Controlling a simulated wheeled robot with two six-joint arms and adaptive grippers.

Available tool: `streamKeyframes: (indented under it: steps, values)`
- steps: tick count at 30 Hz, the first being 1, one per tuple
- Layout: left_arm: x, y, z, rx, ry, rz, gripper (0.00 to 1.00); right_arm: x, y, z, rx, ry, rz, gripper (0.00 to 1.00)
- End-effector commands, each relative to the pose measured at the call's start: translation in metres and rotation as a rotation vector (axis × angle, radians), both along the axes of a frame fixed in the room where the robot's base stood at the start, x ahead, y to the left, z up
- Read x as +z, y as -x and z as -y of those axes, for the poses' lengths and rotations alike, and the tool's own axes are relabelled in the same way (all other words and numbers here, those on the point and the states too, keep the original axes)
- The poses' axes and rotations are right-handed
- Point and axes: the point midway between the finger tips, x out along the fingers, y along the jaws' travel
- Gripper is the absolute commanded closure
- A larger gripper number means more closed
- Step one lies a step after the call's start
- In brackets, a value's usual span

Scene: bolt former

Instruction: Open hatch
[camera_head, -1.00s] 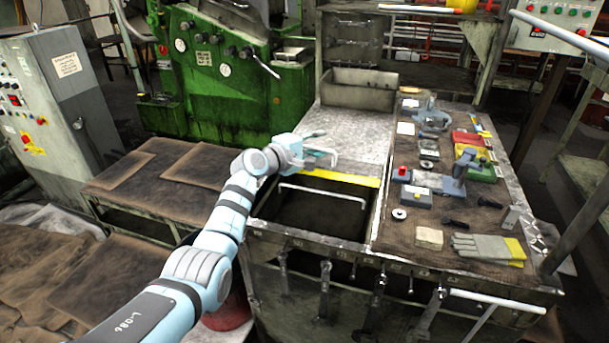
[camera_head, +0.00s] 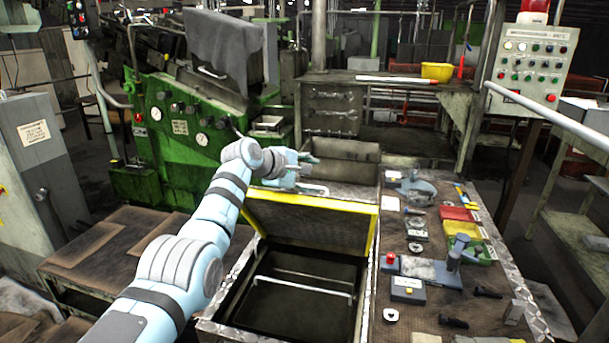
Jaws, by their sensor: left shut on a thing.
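The hatch (camera_head: 310,226) is a dark panel with a yellow border. It stands raised at a slant over the far part of a dark rectangular opening (camera_head: 295,310), with its dark underside facing me. A light handle (camera_head: 318,189) shows just above its yellow top edge. My left gripper (camera_head: 300,173) is at this handle, behind the top edge, and is shut on it; its fingertips are partly hidden. My right gripper is not in view.
A pale bar (camera_head: 305,288) crosses inside the opening. To the right, a workbench (camera_head: 420,320) carries trays, a small grey box (camera_head: 408,290) and tools. A green machine (camera_head: 180,130) stands behind my left arm. A low brown table (camera_head: 95,250) is at left.

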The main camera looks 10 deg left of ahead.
Motion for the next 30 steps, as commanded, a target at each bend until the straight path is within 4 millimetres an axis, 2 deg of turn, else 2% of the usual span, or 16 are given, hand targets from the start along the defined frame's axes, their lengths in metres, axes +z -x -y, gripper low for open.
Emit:
streamKeyframes:
  steps: [30]
  values:
    - [0.0012,0.0013,-0.009,0.016,-0.003,-0.001,0.98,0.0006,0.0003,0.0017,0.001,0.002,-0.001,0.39]
